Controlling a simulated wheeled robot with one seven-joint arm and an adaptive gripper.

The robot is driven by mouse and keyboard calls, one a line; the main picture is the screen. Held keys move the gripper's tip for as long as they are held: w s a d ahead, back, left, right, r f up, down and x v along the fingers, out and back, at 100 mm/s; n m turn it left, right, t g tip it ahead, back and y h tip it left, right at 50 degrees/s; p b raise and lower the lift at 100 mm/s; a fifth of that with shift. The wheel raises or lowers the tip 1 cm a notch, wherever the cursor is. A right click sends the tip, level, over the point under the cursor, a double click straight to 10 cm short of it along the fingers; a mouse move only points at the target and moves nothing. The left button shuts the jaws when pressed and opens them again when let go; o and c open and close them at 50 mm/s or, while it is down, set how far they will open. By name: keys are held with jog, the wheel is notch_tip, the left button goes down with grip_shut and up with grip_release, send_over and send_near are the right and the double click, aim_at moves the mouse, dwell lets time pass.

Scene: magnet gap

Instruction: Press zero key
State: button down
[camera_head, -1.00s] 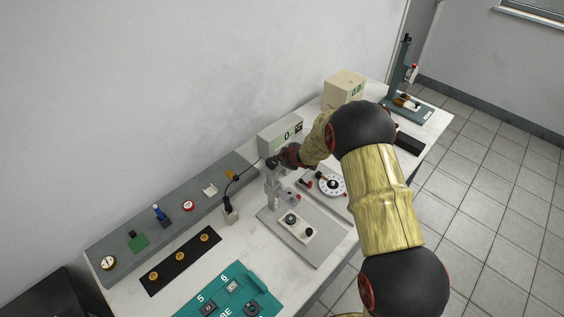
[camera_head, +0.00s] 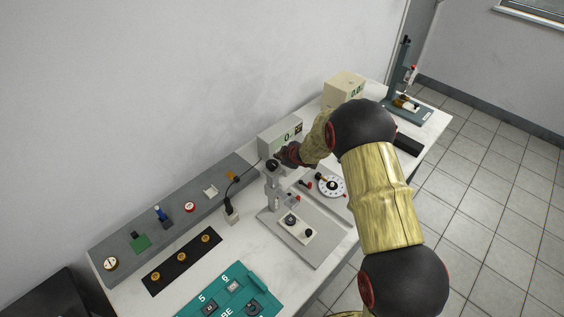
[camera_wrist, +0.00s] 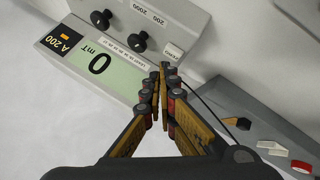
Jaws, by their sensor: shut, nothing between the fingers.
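The meter (camera_head: 281,137) is a pale box at the back of the bench, against the wall. In the wrist view the meter (camera_wrist: 193,17) fills the upper left, its green display reading 0 mT beside an A 200 tag. The zero key (camera_wrist: 173,50) is a small white block at the meter's edge, with tiny lettering above it. My gripper (camera_wrist: 163,70) is shut and empty, its fingertips just below the key in the picture. I cannot tell whether they touch it. In the head view my gripper (camera_head: 284,157) is in front of the meter, partly hidden by my arm.
Two black knobs (camera_wrist: 120,30) sit on the meter near the key. A black cable runs beside my fingers. A magnet stand (camera_head: 290,232) and a white dial (camera_head: 331,186) are in front of the meter. A grey panel (camera_head: 130,223) with several controls lies left.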

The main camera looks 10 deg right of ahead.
notch_tip(320, 180, up, 5)
jog(key=p, duration=0.5)
dwell(0.8)
